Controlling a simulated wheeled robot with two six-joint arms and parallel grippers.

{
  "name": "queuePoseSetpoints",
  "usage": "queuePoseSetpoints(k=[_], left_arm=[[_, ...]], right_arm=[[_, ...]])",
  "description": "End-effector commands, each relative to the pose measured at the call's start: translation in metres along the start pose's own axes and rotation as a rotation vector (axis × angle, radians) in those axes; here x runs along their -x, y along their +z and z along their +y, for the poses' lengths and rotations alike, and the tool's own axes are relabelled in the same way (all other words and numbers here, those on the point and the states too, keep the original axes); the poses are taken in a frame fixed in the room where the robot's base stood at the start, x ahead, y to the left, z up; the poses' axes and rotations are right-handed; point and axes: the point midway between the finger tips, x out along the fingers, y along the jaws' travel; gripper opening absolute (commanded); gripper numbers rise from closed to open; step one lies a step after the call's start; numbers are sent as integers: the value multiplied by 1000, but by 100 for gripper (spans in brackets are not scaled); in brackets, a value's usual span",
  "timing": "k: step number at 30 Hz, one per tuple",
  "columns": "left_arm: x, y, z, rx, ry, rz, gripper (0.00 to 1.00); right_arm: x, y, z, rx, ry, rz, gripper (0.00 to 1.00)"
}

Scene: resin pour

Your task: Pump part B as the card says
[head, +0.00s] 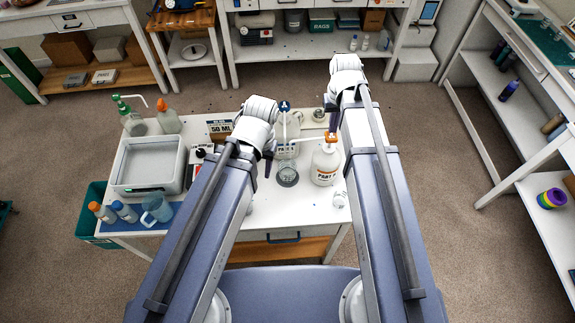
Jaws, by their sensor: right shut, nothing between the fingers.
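A white bottle with an orange pump and a "PART" label (325,167) stands right of centre on the white table. Its letter is hard to read. Its spout points left, toward a clear cup (287,168) on a round dark base. A blue-topped pump bottle (284,122) stands behind the cup. A card reading "50 ML" (219,128) stands at the back. My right gripper (332,119) is shut and empty, just above or behind the orange pump head; contact cannot be told. My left gripper (268,164) is left of the cup, its fingers mostly hidden by my arm.
A white tray (148,187), a blue jug (156,208), small capped bottles and a green-pump bottle (132,122) fill the table's left side. A teal bin (90,212) stands left of the table.

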Motion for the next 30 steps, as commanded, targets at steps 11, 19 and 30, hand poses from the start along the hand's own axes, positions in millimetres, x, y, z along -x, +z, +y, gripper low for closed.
queuePoseSetpoints(k=[11, 19, 30], left_arm=[[0, 0, 0, 0, 0, 0, 50], [-7, 0, 1, 0, 0, 0, 50], [-12, -1, 1, 0, 0, 0, 50]], right_arm=[[0, 0, 0, 0, 0, 0, 0], [-7, 0, 0, 0, 0, 0, 0], [-12, 0, 0, 0, 0, 0, 0]])
